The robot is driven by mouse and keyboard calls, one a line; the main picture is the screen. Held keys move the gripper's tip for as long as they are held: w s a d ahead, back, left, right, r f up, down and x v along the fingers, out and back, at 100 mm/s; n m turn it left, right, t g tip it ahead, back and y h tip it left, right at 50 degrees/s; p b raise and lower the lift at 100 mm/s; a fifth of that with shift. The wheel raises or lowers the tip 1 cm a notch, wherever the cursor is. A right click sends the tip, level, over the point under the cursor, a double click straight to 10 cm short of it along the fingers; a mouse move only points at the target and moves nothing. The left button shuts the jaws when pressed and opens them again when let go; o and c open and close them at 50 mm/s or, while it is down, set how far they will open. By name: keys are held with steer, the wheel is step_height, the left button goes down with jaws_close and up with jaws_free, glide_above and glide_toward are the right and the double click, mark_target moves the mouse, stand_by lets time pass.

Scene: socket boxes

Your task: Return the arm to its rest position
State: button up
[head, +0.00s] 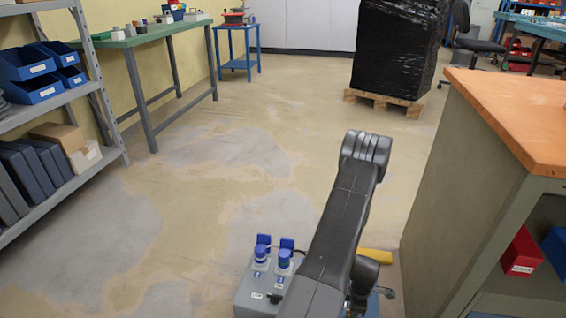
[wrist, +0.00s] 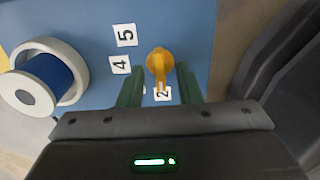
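My arm (head: 345,215) reaches forward and folds down in the middle of the head view, bent at its elbow. My gripper (wrist: 159,70) shows in the wrist view with its two green fingers apart. A yellow-orange knob (wrist: 159,62) on a blue panel (wrist: 195,25) lies between the fingertips, with a gap visible on each side. Whether the fingers reach down around the knob is hard to tell. A label "2" sits by the knob's handle, partly hidden. In the head view, my arm hides the fingers.
A grey socket box (head: 258,290) with blue plugs stands just left of my arm. The wrist view shows a round white and blue socket part (wrist: 45,78). An orange-topped bench (head: 525,110) is close on the right. Shelves (head: 60,105) stand left; the middle floor is clear.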

steer(key=shift+f+m+p, duration=0.15)
steer(key=shift+m+p, duration=0.15)
steer(key=shift+p, duration=0.05)
steer(key=shift+m, duration=0.4)
steer(key=m+p, duration=0.1)
steer(key=m, duration=0.3)
steer(key=shift+m, duration=0.4)
steer(key=shift+m+p, duration=0.45)
steer(key=shift+m, duration=1.75)
